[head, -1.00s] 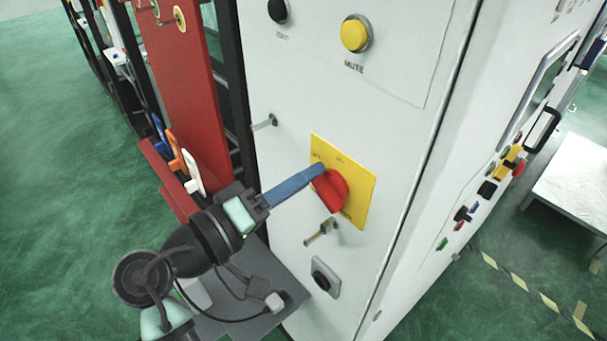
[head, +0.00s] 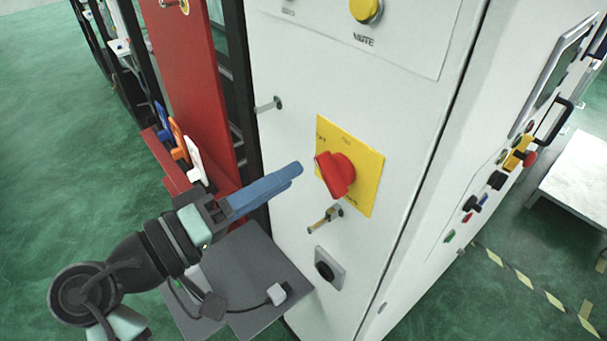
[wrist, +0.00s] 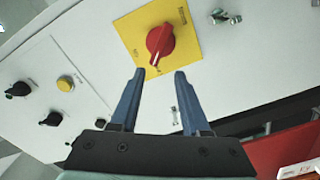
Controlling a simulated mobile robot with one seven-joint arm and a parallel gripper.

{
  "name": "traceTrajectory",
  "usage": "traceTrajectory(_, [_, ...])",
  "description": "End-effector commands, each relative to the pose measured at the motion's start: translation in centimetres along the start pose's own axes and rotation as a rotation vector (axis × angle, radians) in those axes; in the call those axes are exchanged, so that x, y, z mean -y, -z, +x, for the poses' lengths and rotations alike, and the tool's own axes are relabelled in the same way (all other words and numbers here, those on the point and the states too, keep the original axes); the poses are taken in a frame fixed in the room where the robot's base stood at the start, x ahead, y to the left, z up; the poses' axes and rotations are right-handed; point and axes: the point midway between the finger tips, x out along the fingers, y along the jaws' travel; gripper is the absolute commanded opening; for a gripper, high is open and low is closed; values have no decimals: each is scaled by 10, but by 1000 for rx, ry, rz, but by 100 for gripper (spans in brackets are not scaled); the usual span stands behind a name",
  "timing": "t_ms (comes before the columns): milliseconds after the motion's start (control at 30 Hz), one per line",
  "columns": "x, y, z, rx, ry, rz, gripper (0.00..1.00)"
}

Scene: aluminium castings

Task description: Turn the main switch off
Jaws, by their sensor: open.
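The main switch is a red rotary knob (head: 336,174) on a yellow square plate (head: 365,187), mounted on the side of a white cabinet (head: 290,60). In the wrist view the red knob (wrist: 160,40) sits on the yellow plate (wrist: 190,38), just beyond my fingertips. My gripper (head: 298,168) has blue fingers and stands to the left of the knob in the head view, apart from it. In the wrist view my gripper (wrist: 160,73) is open, with a clear gap between the fingers and nothing held. The knob is fully visible in both views.
A yellow MUTE button (head: 365,10) is above. A red panel with coloured handles (head: 178,140) stands left. Another short peg (head: 270,105) projects from the cabinet.

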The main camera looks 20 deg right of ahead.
Motion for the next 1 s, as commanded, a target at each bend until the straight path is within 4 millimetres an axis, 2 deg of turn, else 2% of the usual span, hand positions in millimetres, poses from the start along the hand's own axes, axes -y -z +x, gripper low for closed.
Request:
traceTrajectory(100, [5, -1, -29, -4, 2, 2, 46])
traceTrajectory(333, [3, -1, -65, -1, 2, -2, 46])
traceTrajectory(500, [2, 0, -75, 0, 2, -3, 46])
traceTrajectory(800, [2, -1, -76, 0, 2, -1, 46])
traceTrajectory(1000, [7, -14, -82, -8, 7, 151, 46])
